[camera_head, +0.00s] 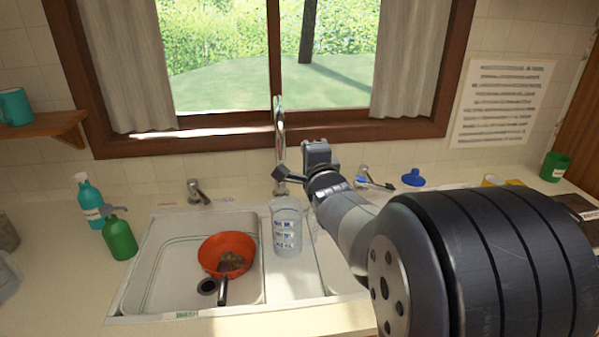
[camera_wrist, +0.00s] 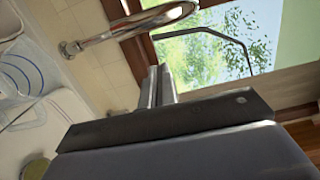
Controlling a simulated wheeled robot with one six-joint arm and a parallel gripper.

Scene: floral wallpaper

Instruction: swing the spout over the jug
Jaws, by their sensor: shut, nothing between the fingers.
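The chrome spout (camera_head: 280,135) rises tall behind the sink, in front of the window. In the wrist view the spout (camera_wrist: 128,27) is a curved tube across the top left. The clear jug (camera_head: 287,232), with blue-and-white markings, stands upright at the sink's middle, below and in front of the spout. My gripper (camera_head: 281,174) is beside the lower part of the spout, reaching in from the right. In the wrist view my gripper (camera_wrist: 160,72) has its fingers together and empty, just below the tube in the picture. I cannot tell whether they touch it.
An orange bowl (camera_head: 227,253) with something brown in it sits in the left basin. A small tap (camera_head: 197,192) is behind the left basin. A blue stopper-like item (camera_head: 413,178) and a green cup (camera_head: 554,167) are on the right counter.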

